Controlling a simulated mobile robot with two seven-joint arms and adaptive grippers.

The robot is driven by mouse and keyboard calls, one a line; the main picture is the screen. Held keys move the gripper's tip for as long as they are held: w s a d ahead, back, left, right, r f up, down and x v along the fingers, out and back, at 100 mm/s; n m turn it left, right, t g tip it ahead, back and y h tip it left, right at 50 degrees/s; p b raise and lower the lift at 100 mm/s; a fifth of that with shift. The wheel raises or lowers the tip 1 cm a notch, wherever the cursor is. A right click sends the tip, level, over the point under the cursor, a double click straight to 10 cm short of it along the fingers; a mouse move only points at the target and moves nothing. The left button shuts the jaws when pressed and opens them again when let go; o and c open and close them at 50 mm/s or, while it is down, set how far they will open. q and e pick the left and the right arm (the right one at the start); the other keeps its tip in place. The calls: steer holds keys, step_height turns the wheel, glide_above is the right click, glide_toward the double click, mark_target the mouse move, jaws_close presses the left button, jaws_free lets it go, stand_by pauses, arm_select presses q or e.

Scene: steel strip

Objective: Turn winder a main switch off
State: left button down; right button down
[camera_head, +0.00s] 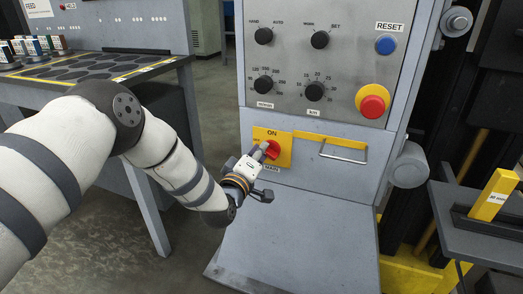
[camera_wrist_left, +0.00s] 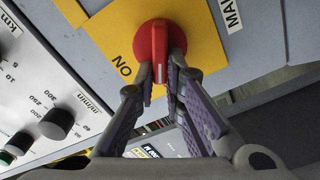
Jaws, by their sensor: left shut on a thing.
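The red main switch (camera_head: 272,149) sits on a yellow plate (camera_head: 286,157) low on the grey console, above a partly covered label that begins "MAIN". "ON" stands at the plate's top in the head view. My left gripper (camera_head: 264,153) reaches it from the left. In the left wrist view, its two fingers (camera_wrist_left: 163,77) are shut on the handle of the red switch (camera_wrist_left: 154,42), one on each side. The handle points down there, towards the gripper and not at the word "ON", with a pale mark at its end. My right gripper is out of view.
Above the switch are black knobs (camera_head: 264,84), a blue reset button (camera_head: 386,45) and a red emergency button (camera_head: 373,106). A metal handle (camera_head: 343,154) is just right of the plate. A table (camera_head: 160,72) stands at the left; a yellow block (camera_head: 494,195) is at the right.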

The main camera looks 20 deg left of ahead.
arm_select(q)
steer(key=shift+f+n+b, duration=0.3)
steer(key=shift+n+b, duration=0.05)
steer(key=shift+n, duration=1.05)
steer(key=shift+f+n+b, duration=0.3)
steer(key=shift+n, duration=1.1)
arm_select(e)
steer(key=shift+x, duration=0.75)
arm_select(q)
steer(key=c, duration=1.7)
jaws_free()
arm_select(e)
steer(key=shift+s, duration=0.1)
arm_select(q)
steer(key=shift+a, duration=0.1)
steer(key=s, duration=1.2)
steer(key=shift+a+r, duration=0.1)
steer(key=shift+a, duration=0.05)
